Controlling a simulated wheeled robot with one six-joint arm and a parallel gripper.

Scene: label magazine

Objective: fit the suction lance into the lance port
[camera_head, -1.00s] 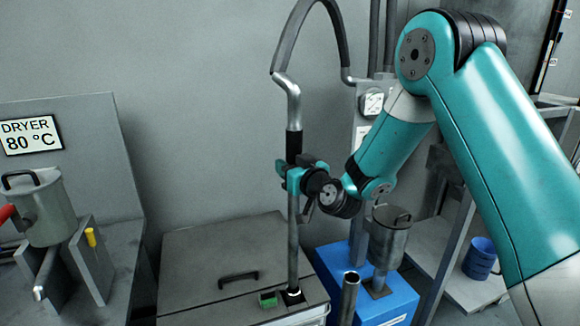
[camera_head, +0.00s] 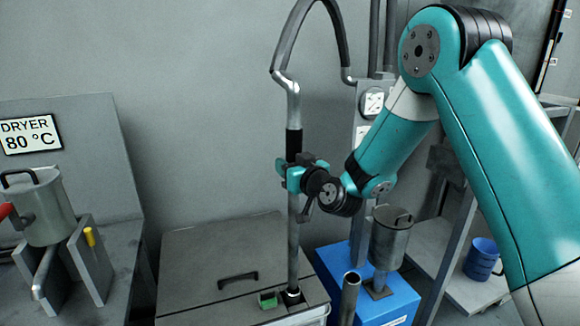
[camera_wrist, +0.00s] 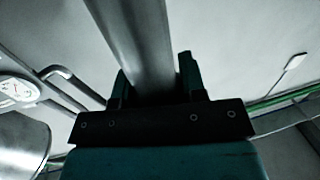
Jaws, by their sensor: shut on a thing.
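The suction lance (camera_head: 293,232) is a long grey metal tube with a black grip section and a dark hose curving from its bent top. My gripper (camera_head: 294,176) is shut on it below the black section. The lance stands nearly upright. Its lower end meets the lance port (camera_head: 292,297), a dark-rimmed opening at the front right of the grey box lid; how deep it sits is hidden. In the wrist view the lance (camera_wrist: 140,45) runs between the jaws of my gripper (camera_wrist: 155,82).
The grey lidded box (camera_head: 205,258) has a black handle and a green block (camera_head: 267,299) beside the port. An open upright pipe (camera_head: 350,290) and a blue box (camera_head: 395,303) with a metal hopper (camera_head: 391,240) stand to the right. The dryer (camera_head: 45,210) is at left.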

